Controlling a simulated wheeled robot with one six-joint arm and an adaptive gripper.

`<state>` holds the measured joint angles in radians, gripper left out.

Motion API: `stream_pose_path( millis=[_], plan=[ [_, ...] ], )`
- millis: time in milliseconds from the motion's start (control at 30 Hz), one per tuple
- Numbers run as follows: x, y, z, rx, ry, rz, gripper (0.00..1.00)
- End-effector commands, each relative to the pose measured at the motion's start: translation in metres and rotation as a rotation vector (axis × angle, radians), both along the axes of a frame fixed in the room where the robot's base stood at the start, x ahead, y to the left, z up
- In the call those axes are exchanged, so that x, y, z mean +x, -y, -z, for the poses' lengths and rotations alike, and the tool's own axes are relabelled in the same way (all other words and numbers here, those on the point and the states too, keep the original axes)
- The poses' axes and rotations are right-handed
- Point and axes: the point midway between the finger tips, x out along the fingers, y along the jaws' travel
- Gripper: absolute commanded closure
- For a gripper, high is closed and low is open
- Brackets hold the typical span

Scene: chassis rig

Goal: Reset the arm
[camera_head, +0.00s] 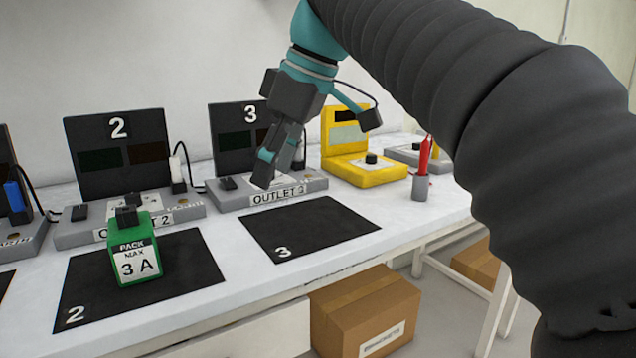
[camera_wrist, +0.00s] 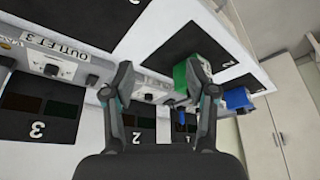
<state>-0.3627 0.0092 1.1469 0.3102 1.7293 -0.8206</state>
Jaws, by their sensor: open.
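My arm reaches in from the upper right in the head view, and my gripper (camera_head: 275,170) hangs above the outlet 3 unit (camera_head: 300,190). In the wrist view my gripper (camera_wrist: 165,85) shows two fingers spread apart, with nothing held between them. The green pack (camera_head: 135,255), labelled "PACK MAX 3 A", stands on the black mat marked 2 (camera_head: 200,265), apart from my gripper. The green pack also shows in the wrist view (camera_wrist: 200,60), beyond the right finger.
The black mat marked 3 (camera_head: 330,225) is bare. A yellow device (camera_head: 365,172) and a grey cup (camera_head: 420,188) with red pens stand right of outlet 3. The outlet 2 unit (camera_head: 75,235) stands behind the green pack. A cardboard box (camera_head: 350,310) sits below the table.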

Motion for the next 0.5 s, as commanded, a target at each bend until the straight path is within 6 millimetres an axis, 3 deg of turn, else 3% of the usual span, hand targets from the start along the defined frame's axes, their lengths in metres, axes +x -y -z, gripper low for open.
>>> stream_pose_path(
  millis=[267, 500],
  plan=[
    [-0.006, 0.023, 0.018, -0.001, -0.004, 0.141, 0.43],
    [-0.017, 0.058, 0.048, 0.0, -0.005, 0.338, 0.43]
  ],
)
